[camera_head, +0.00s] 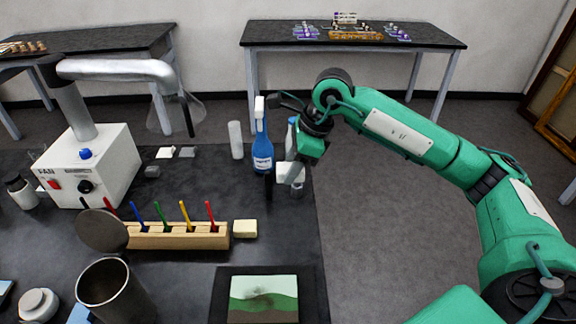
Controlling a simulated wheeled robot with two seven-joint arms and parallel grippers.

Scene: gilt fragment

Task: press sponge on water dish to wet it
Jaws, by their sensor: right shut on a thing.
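My right gripper (284,184) hangs at the far right edge of the black workbench, just right of the blue spray bottle (262,152). It is shut on a small pale block (290,172), partly hidden by the fingers. This block may be the sponge; its kind is hard to tell. A cream block (245,228) lies on the bench at the right end of the wooden brush holder (178,236). I cannot pick out a water dish for certain; the gripper may hide it. My left gripper is not in view.
A painted panel (263,298) lies on a dark board at the front right. A metal canister (114,291) stands front left. A white fume extractor (88,168) stands behind it. A white cylinder (236,140) stands left of the bottle. The bench between holder and bottle is mostly clear.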

